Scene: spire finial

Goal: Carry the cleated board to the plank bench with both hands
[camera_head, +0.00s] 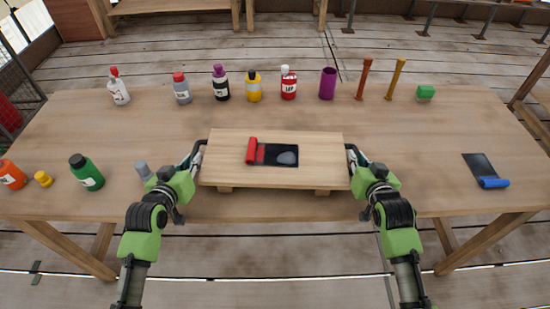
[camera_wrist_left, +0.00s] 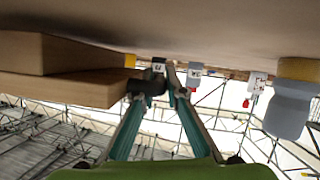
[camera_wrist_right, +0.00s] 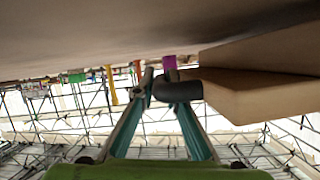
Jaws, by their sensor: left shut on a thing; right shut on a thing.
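The cleated board (camera_head: 320,160) is a pale wooden board with two cleats beneath and a dark handle at each end. It is level at the table's front edge; I cannot tell whether its cleats touch the tabletop. A dark mat with a red roll (camera_head: 252,150) and a grey oval piece (camera_head: 287,158) lies on it. My left gripper (camera_head: 191,163) is shut on the left handle (camera_wrist_left: 150,84). My right gripper (camera_head: 357,160) is shut on the right handle (camera_wrist_right: 180,90). A wooden bench (camera_head: 175,6), possibly the plank bench, shows at the far back, partly cut off.
The wooden table (camera_head: 420,150) has several bottles along its back, with a purple cup (camera_head: 328,83) and a green block (camera_head: 425,92). A dark sheet with a blue roll (camera_head: 493,182) lies at right.

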